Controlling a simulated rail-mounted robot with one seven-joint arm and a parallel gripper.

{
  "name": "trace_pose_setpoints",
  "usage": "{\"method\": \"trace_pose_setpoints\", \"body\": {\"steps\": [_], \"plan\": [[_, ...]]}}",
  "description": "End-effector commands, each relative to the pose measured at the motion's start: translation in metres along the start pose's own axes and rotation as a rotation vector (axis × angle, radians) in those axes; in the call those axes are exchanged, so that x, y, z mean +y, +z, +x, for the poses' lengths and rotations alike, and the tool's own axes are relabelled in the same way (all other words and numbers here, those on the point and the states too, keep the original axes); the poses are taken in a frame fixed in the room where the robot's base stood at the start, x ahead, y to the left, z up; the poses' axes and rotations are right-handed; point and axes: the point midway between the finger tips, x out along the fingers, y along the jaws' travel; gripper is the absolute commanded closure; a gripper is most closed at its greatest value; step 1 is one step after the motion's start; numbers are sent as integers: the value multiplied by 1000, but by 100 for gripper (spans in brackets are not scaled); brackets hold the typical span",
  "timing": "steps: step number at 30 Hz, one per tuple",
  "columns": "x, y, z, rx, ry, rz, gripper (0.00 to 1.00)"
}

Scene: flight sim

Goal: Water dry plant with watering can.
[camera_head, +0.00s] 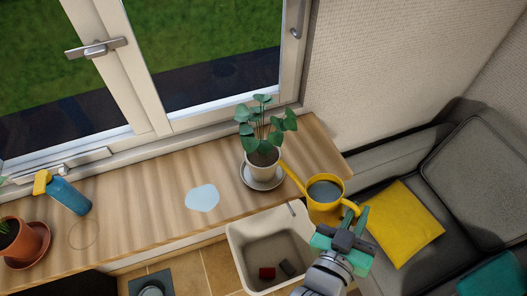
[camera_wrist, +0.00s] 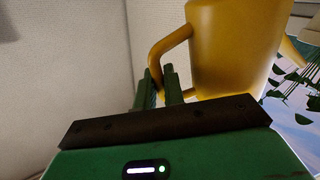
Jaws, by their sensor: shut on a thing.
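The yellow watering can (camera_head: 324,209) is upright, off the right end of the wooden sill. A dark grey surface shows inside its open top. Another plant in a terracotta pot (camera_head: 24,240) is partly cut off at left.
A pale blue puddle-like patch (camera_head: 202,198) lies on the wooden sill (camera_head: 140,200). An open cream bin (camera_head: 240,262) holds small items below the can. A grey sofa with a yellow cushion (camera_head: 405,222) is at right.

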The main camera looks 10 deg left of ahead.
Motion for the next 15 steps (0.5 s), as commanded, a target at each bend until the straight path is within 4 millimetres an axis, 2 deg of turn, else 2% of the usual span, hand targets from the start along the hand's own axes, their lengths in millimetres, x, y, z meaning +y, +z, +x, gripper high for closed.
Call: {"method": "trace_pose_setpoints", "body": {"steps": [15], "plan": [[-1, -14, 0, -4, 0, -32, 100]]}}
